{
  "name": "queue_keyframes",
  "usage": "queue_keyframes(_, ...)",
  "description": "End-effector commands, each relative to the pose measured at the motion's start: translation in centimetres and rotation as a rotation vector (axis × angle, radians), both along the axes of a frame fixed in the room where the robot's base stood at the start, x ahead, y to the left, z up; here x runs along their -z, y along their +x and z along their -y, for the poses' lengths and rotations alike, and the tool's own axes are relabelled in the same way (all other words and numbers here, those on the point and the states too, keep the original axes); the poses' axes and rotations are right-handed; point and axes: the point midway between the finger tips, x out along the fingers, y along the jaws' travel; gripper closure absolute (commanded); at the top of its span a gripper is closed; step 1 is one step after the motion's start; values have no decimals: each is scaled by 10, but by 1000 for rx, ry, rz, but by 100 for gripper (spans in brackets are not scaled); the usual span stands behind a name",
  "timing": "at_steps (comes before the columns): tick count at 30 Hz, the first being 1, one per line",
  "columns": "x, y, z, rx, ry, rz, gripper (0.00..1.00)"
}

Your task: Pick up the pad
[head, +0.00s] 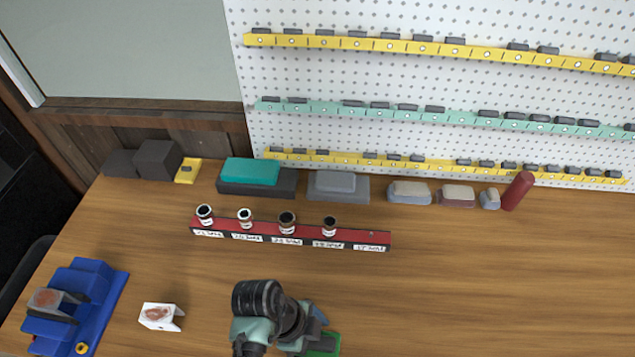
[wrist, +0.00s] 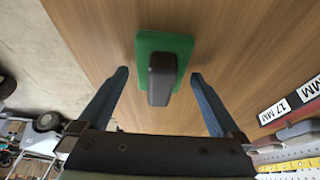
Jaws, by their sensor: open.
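The pad is a green block with a dark upright grip on top. In the wrist view the pad (wrist: 182,44) lies on the wooden table, and its dark grip (wrist: 161,70) stands up toward the camera. My gripper (wrist: 160,76) is open, with one blue finger on each side of the grip and a visible gap on both sides. I cannot tell whether the fingertips are level with the grip. In the head view the pad (head: 324,346) shows only partly at the bottom edge, mostly hidden by my arm.
A red rack (head: 375,241) with several dark-topped sockets stands behind my arm. Teal and grey blocks and a dark red cylinder (head: 518,190) line the pegboard (head: 400,80). The table's right side is clear.

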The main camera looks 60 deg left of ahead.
Motion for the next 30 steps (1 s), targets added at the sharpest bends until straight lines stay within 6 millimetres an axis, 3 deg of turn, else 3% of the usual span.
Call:
queue_keyframes(5,1,0,0,0,0,0,0)
queue_keyframes(6,1,0,0,0,0,0,4)
queue_keyframes(19,0,0,0,0,0,0,81)
queue_keyframes(26,-1,0,0,0,0,1,81)
queue_keyframes(30,-11,1,-1,-1,2,4,81)
